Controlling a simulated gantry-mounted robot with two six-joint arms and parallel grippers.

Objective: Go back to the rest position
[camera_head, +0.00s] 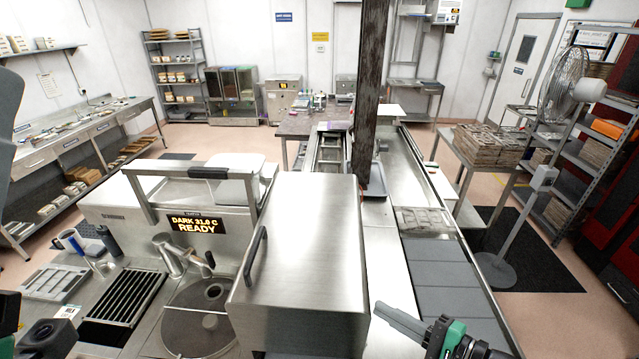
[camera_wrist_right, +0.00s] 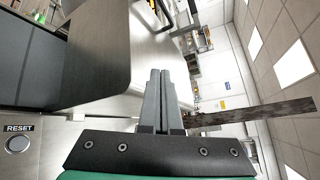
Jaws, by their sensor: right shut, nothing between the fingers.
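My right gripper (camera_head: 380,309) reaches in from the bottom right of the head view. Its grey fingers are together, with nothing between them, over the front of the line, just right of the large steel box. In the right wrist view the fingers (camera_wrist_right: 160,75) lie side by side and point at a steel housing and the room behind. Dark and green parts at the lower left edge of the head view look like my left arm; its fingers do not show.
The steel box (camera_head: 305,235) with a handle stands close left of my right gripper. Left of it are a round pot (camera_head: 198,318) and a display (camera_head: 194,224) reading "DARK 31.0 C READY". Grey panels (camera_head: 445,265) line the conveyor. A dark post (camera_head: 371,100) rises mid-view. A RESET button (camera_wrist_right: 17,143) shows.

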